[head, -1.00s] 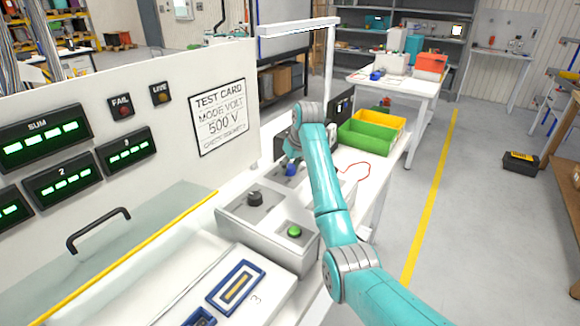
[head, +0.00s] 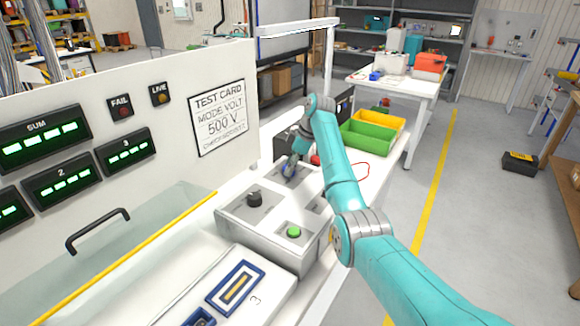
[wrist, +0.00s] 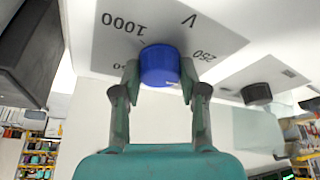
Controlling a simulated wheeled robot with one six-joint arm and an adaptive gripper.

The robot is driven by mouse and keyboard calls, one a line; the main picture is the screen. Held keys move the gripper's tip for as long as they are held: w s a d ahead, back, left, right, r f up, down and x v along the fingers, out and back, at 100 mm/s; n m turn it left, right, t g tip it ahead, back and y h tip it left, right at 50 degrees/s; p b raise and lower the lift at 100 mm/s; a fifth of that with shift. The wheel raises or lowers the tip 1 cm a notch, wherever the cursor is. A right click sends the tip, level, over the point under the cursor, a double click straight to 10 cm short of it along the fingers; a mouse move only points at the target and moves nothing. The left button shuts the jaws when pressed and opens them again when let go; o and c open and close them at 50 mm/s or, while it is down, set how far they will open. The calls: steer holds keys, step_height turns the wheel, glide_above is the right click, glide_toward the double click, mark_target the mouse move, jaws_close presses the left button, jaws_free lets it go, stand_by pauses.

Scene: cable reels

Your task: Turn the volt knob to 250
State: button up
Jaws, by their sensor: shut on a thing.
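The blue volt knob (wrist: 159,66) sits on a grey dial plate (wrist: 112,52) marked V, 1000 and 250 in the wrist view. A third number is partly covered by a finger. My gripper (wrist: 160,78) has one finger on each side of the knob and is shut on it. I cannot clearly tell which mark the knob points at. In the head view my gripper (head: 288,168) reaches down to the back of the grey control box (head: 268,232) and hides most of the knob.
On the same box stand a black knob (head: 254,199) and a green button (head: 293,232). A test card (head: 219,118) on the panel reads MODE VOLT, 500 V. Green (head: 366,138) and yellow bins and a red cable lie beyond my arm.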

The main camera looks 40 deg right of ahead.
steer(key=shift+w+n+g+y, duration=0.1)
steer(key=shift+n+g+y, duration=0.25)
steer(key=shift+n, duration=0.8)
steer(key=shift+n+g+y, duration=0.15)
steer(key=shift+n+g, duration=0.3)
steer(key=shift+n, duration=0.7)
steer(key=shift+f, duration=0.1)
steer(key=o, duration=1.1)
steer(key=shift+o, duration=0.2)
steer(key=shift+d, duration=0.1)
steer(key=v, duration=1.2)
